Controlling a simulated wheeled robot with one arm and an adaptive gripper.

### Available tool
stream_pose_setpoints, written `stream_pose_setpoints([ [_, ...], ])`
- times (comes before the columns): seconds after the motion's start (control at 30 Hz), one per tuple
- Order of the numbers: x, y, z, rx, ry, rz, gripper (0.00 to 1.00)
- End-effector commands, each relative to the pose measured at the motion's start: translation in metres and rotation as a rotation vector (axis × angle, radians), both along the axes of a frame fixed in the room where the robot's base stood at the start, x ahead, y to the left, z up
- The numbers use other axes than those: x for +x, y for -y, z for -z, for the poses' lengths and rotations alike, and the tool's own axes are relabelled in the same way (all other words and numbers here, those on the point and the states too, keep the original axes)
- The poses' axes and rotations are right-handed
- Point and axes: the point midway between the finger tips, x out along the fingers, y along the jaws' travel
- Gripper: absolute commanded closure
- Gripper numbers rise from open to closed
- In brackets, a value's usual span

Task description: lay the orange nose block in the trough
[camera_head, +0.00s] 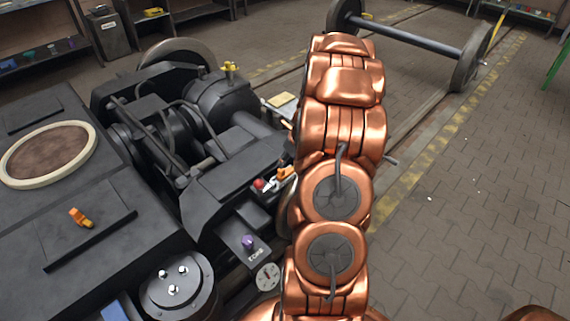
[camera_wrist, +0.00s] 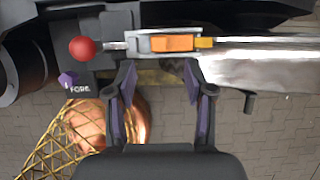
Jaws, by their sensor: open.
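An orange block (camera_wrist: 172,43) with a yellow tip sits in a silvery, open-topped trough-like holder (camera_wrist: 145,49) in the wrist view. It lies lengthwise there, beside a red ball on a short rod. The same orange block shows in the head view (camera_head: 285,173), partly beside my arm. A second orange piece (camera_head: 80,218) lies on a dark plate on the left machine body; I cannot tell which piece is the nose block. My gripper (camera_wrist: 159,72) is open and empty, its fingertips just below the holder in the wrist view. My arm hides the gripper in the head view.
The red ball (camera_wrist: 82,48) and a purple knob (camera_wrist: 68,79) by the label "FORE" are left of the holder. A dark bogie frame (camera_head: 220,185) with pipes fills the left. A wheelset (camera_head: 420,38) stands behind. The paved floor at right is clear.

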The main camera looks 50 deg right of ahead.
Motion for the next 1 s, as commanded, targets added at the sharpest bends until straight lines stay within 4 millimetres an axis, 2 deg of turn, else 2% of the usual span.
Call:
stream_pose_setpoints([
  [0.1, -0.006, 0.0, -0.014, 0.001, 0.001, 0.002, 0.47],
  [0.33, -0.013, -0.001, -0.029, 0.002, 0.0, 0.0, 0.47],
  [1.0, -0.014, -0.001, -0.031, 0.003, -0.001, 0.0, 0.47],
])
